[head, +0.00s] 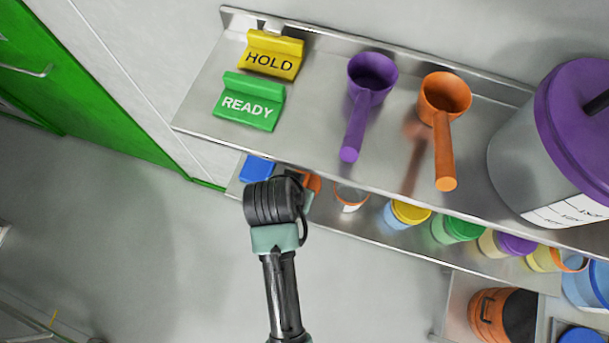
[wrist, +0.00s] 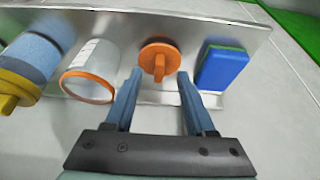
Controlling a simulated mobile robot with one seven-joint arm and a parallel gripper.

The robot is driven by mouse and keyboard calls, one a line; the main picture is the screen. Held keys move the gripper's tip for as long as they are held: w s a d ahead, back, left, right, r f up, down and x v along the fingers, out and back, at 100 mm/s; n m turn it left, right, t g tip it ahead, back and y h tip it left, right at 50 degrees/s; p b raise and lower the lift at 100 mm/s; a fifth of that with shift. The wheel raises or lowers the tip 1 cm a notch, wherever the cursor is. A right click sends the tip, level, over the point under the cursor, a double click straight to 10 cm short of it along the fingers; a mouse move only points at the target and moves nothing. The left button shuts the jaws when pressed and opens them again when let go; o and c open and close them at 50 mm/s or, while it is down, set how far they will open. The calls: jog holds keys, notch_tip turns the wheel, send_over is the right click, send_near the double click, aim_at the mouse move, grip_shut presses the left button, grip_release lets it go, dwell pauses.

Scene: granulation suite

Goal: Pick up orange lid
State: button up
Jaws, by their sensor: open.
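The orange lid (wrist: 158,58), a round disc with a raised grip bar, lies on the steel lower shelf in the wrist view. In the head view only a sliver of the orange lid (head: 314,184) shows beside my arm. My gripper (wrist: 159,82) is open and empty. Its two blue fingers point toward the lid, one on each side of its grip bar as seen in the wrist view. Whether the fingers are level with the lid I cannot tell. In the head view my wrist hides the fingers.
A blue block with a green layer (wrist: 223,68) lies right of the lid, and a clear orange-rimmed container (wrist: 88,82) lies left. Above, the upper shelf holds a purple scoop (head: 370,75), an orange scoop (head: 443,95) and a purple-lidded drum (head: 520,155). Open floor lies in front.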

jog(key=shift+w+d, duration=0.15)
jog(key=shift+w, duration=0.4)
jog(key=shift+w+p+x, duration=0.2)
jog(key=shift+p+x, duration=0.2)
jog(key=shift+x, duration=2.25)
jog(key=shift+r, duration=0.15)
grip_shut()
